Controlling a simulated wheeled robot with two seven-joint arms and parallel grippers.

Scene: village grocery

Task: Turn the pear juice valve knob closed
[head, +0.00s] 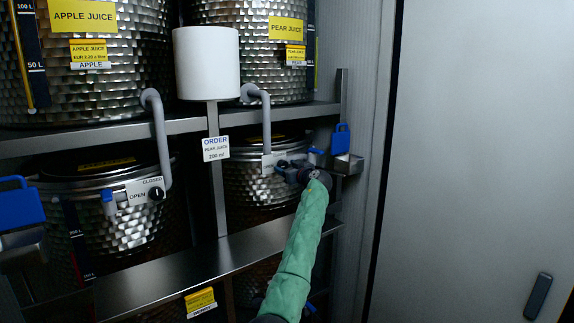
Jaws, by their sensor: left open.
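The pear juice vat (265,60) stands on the upper shelf, with a yellow PEAR JUICE label. A grey pipe (266,120) comes down from beside it to a small pale valve plate (271,159) on the lower steel vessel. My left gripper (284,169), at the end of a green-sleeved arm, is open right at the right part of this plate. The gripper covers the pear juice knob, so its position and any contact cannot be told. My right gripper is not in view.
An order sign (216,148) reads pear juice 200 ml. A white cylinder (207,63) stands above it. A blue tag-shaped piece (341,139) is right of my gripper. A plain grey door (480,140) fills the right.

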